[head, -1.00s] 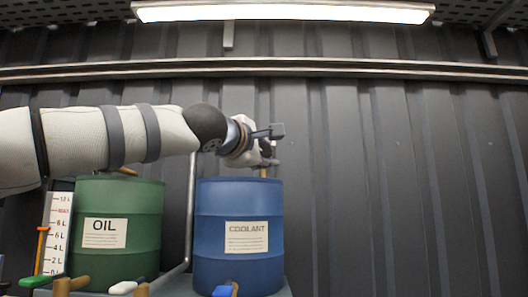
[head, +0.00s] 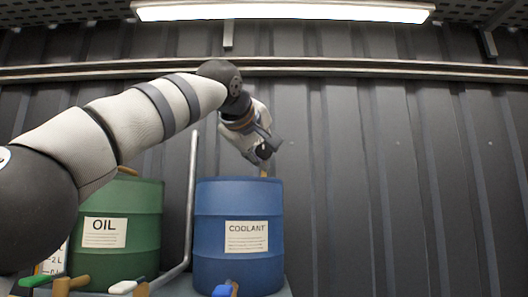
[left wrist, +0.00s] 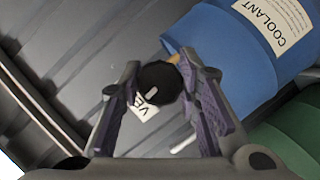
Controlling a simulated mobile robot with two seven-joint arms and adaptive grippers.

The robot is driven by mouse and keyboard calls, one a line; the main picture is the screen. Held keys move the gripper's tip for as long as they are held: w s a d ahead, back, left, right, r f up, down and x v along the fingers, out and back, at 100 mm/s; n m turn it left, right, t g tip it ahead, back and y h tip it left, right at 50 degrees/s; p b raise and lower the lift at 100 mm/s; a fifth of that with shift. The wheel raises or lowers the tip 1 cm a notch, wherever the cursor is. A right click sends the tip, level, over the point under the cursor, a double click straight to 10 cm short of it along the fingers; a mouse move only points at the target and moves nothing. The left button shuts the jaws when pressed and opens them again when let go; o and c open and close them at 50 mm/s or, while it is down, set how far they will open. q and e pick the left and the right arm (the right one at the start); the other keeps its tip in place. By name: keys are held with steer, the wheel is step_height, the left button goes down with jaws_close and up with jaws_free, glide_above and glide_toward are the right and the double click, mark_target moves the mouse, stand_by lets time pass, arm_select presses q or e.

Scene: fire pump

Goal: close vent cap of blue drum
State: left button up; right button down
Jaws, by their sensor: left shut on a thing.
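The blue drum (head: 238,215) labelled COOLANT stands upright in the middle of the head view, and also shows at the upper right of the left wrist view (left wrist: 225,60). A tan piece (head: 263,173) shows at its top right, under my left gripper (head: 265,151). In the left wrist view my left gripper (left wrist: 158,92) has its fingers on both sides of a round black cap (left wrist: 157,80) and is shut on it. A white label starting "VE" (left wrist: 145,111) shows beside the cap, partly hidden. I cannot tell whether the cap is seated. My right gripper is not in view.
A green drum (head: 122,220) labelled OIL stands left of the blue one, with a grey pipe (head: 191,190) between them. Tan, green and white handles (head: 120,287) lie low in front. The ribbed wall (head: 400,170) is behind; the right side is free.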

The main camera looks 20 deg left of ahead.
arm_select(q)
steer(key=shift+a+r+m+y, duration=0.2)
steer(key=shift+r+m+y, duration=0.1)
steer(key=shift+m, duration=0.1)
steer(key=shift+c, duration=0.2)
steer(key=o, duration=1.2)
steer(key=shift+w+f, duration=0.1)
steer(key=shift+f, duration=0.05)
steer(key=shift+d, duration=0.1)
steer(key=v, duration=1.2)
